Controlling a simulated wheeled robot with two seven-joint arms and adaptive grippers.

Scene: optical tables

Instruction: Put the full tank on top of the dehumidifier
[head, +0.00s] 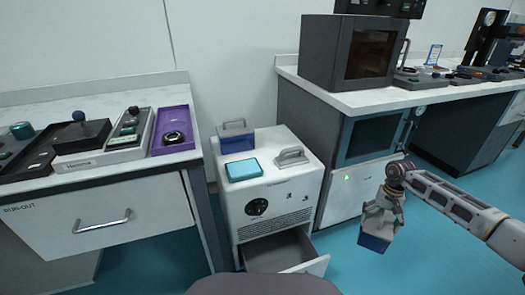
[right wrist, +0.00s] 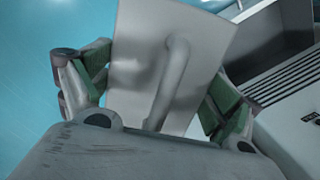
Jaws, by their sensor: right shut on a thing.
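The white dehumidifier (head: 270,195) stands on the floor between two benches, its lower drawer (head: 290,255) pulled out and looking empty. A blue tank (head: 237,143) with a grey handle stands on its back left top. My right gripper (head: 378,212) is shut on another blue tank (head: 375,242), held in the air right of the dehumidifier, apart from it. In the right wrist view, this tank's grey top with its raised handle (right wrist: 172,85) shows between the green finger pads. I cannot tell which tank is full. My left gripper is not in view.
The left bench (head: 95,180) carries trays and devices. The right bench (head: 365,98) carries a dark oven-like box (head: 350,50). Open teal floor lies below my right gripper.

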